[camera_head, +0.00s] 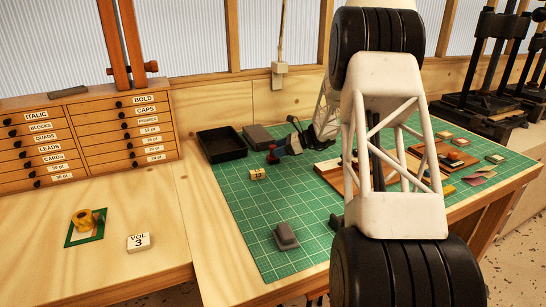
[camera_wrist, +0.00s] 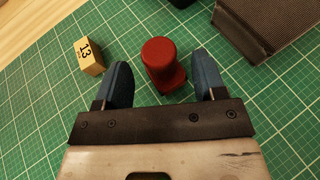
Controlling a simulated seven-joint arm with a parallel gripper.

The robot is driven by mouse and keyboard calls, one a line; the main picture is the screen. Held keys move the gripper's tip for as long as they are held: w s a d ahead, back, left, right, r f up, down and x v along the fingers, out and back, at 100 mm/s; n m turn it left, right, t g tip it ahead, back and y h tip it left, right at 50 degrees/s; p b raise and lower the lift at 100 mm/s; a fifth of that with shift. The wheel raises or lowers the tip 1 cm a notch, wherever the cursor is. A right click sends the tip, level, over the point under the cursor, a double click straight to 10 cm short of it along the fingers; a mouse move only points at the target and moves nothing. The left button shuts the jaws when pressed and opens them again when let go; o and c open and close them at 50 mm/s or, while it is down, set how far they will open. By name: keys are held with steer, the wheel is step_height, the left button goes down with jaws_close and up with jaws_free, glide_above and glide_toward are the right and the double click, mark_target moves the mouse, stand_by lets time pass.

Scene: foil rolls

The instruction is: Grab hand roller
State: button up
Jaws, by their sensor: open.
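A red piece with a round knob and a squarer base (camera_wrist: 163,66) stands on the green cutting mat. In the head view it shows small and red (camera_head: 272,157). I cannot tell from its shape whether it is the hand roller; no roller drum is visible. My gripper (camera_wrist: 164,64) is open, with one blue finger on each side of the red piece and a gap to both. In the head view my gripper (camera_head: 280,150) is low over the mat, just right of the red piece. A grey, wedge-like object (camera_head: 286,236) lies at the mat's front.
A yellow block marked 13 (camera_wrist: 89,56) sits left of my left finger. A dark ribbed block (camera_wrist: 272,28) lies close to the right finger. A black tray (camera_head: 222,144) is at the mat's back left. The mat's front left is mostly clear.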

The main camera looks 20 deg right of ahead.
mark_target(269, 156)
steer(key=shift+x, duration=2.25)
steer(key=shift+f, duration=0.1)
steer(key=c, duration=1.1)
